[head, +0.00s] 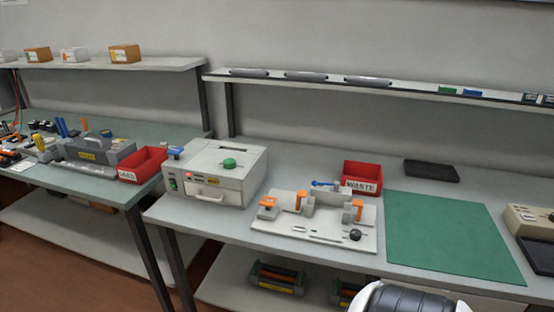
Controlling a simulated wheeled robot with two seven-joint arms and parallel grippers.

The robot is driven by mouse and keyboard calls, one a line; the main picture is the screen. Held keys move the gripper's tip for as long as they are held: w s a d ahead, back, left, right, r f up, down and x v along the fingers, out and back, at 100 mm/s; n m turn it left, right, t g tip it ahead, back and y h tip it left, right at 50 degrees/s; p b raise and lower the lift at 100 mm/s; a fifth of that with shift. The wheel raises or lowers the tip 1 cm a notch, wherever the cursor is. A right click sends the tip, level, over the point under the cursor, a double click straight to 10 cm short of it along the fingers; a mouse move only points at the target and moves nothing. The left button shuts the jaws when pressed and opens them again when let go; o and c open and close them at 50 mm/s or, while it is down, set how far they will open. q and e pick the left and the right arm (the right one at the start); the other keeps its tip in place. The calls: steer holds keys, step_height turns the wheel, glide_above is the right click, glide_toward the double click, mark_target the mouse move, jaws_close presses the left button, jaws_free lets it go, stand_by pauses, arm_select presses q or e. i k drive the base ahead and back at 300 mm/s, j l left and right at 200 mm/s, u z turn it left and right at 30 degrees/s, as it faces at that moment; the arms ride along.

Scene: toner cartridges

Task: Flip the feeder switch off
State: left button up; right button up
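A pale grey machine box (225,170) stands at the left end of the nearer bench. No readable label shows whether it is the feeder. It has a green knob (229,163) and a slot on top, and a handle (207,195) on its front. A small green-lit part (173,184), which looks like a switch, is at the left of its front, beside a small red display (190,173). The switch position is too small to tell. Neither gripper is in view; a white and black rounded part of my body shows at the bottom edge.
A white fixture plate (300,236) with orange clamps is right of the box. A red WASTE bin (362,177), a green mat (452,234) and a black tray (431,171) are further right. A red bin (143,164) and a grey toolbox (98,149) are on the left bench.

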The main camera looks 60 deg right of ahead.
mark_target(172, 182)
steer(key=z, duration=1.4)
